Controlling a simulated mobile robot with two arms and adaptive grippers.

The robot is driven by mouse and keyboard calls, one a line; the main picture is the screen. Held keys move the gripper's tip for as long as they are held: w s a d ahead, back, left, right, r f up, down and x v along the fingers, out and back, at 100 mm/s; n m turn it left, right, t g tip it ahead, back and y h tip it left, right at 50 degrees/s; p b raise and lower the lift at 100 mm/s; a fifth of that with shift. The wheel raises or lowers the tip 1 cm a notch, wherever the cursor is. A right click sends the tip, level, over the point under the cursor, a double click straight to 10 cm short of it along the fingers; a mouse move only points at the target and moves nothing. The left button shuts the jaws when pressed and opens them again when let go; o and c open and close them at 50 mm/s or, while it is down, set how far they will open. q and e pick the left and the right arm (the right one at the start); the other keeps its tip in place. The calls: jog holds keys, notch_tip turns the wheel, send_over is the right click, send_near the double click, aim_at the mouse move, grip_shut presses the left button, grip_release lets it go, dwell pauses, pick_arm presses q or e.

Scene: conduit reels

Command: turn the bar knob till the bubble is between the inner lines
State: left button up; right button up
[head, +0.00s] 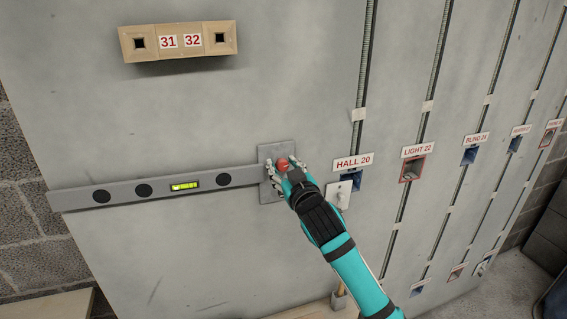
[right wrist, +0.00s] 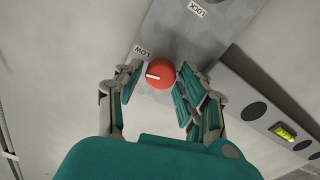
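The grey level bar (head: 120,193) runs across the wall panel and rises to the right, ending at a grey plate (head: 266,157). Its small green vial (head: 185,186) is lit; the bubble and inner lines are too small to read. The round red knob (head: 283,163) sits on the plate. My left gripper is out of view.
Right of the knob are the HALL 20 sign (head: 353,162), a white tag (head: 338,194) and the LIGHT 22 box (head: 412,169). A wooden block numbered 31 and 32 (head: 180,42) is above the bar.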

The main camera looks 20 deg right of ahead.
jog(key=shift+w, duration=0.25)
grip_shut()
jog(key=shift+n+p, duration=1.05)
jog(key=shift+n, duration=0.55)
jog(key=shift+n+p, duration=0.8)
jog(key=shift+n, duration=0.9)
jog(key=shift+f, duration=0.1)
